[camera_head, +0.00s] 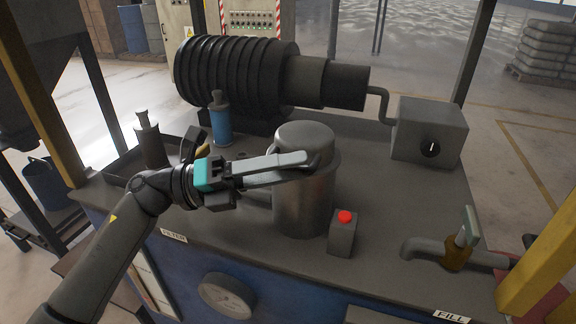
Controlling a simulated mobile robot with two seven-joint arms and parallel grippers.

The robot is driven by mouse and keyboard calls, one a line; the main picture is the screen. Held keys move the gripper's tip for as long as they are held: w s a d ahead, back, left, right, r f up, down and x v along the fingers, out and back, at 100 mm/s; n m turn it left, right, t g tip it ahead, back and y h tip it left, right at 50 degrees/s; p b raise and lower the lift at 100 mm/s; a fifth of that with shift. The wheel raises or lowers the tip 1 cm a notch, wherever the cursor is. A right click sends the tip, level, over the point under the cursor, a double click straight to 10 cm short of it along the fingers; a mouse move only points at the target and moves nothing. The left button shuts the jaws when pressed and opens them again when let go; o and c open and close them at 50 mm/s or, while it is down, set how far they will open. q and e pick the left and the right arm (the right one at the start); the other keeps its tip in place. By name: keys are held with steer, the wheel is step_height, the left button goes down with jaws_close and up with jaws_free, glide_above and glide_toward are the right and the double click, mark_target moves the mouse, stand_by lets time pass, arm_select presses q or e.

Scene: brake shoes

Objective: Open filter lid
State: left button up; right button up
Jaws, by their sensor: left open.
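The filter (300,205) is an upright grey metal cylinder in the middle of the bench. Its domed lid (303,134) sits on top, level and apparently closed. My left gripper (296,164) reaches in from the left, with its long grey fingers stretched across the near left side of the lid. The fingers are open and their tips are at the lid's edge; I cannot tell whether they touch it. The fingers hide part of the lid's rim and the left of the cylinder's top. My right gripper is not in view.
A red-button box (342,233) stands right of the filter. A ribbed black motor (232,75) lies behind it, and a grey knob box (430,132) is at the back right. A tap valve (458,250) is at the front right. Blue and dark bottles stand behind my arm.

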arm_select(q)
steer(key=shift+c, duration=0.4)
steer(key=c, duration=0.6)
jaws_close()
steer(key=shift+r, duration=0.1)
stand_by(0.3)
